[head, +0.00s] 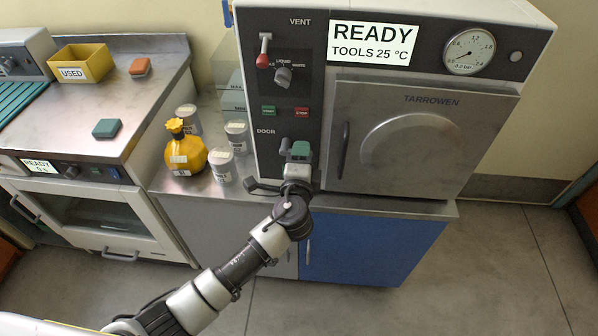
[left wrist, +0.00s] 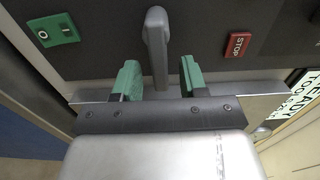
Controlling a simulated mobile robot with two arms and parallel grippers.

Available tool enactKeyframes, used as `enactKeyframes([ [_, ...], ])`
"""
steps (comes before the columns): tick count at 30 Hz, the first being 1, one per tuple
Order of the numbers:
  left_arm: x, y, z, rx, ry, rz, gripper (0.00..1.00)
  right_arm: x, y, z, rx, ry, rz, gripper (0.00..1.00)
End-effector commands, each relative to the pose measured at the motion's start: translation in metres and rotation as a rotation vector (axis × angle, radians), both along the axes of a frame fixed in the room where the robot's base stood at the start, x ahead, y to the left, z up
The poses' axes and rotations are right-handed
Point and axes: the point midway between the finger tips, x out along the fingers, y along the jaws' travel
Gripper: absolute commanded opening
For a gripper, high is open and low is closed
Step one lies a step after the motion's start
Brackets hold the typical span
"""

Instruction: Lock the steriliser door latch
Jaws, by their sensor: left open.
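The steriliser (head: 424,130), marked TARROWEN, has its square metal door shut or nearly so; I cannot tell which. The door latch is a small grey lever (head: 285,146) beside the word DOOR on the dark panel. The grey lever (left wrist: 156,45) also shows in the left wrist view, roughly upright. My left gripper (head: 296,153) is at the panel, in front of the latch. In the left wrist view my left gripper (left wrist: 160,79) is open, its green fingers on either side of the lever with gaps. The lever's lower end is partly hidden. My right gripper is not in view.
Green (head: 268,111) and red STOP (head: 302,112) buttons sit just above the latch. A vertical door handle (head: 344,150) is to its right. A yellow bottle (head: 185,152) and several jars stand left on the counter. The floor in front is clear.

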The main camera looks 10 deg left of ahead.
Motion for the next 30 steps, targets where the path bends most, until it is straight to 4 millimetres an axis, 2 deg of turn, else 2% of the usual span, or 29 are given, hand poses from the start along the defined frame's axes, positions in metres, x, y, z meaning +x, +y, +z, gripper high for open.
enactKeyframes([
  [9,-0.064,0.0,-0.002,-0.002,0.003,-0.001,0.43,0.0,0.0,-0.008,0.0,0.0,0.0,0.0],
  [15,-0.089,0.0,-0.001,-0.001,0.002,-0.001,0.43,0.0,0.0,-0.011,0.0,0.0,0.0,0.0],
  [30,-0.094,0.0,0.0,0.0,0.001,0.0,0.43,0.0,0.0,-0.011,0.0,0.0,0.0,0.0],
])
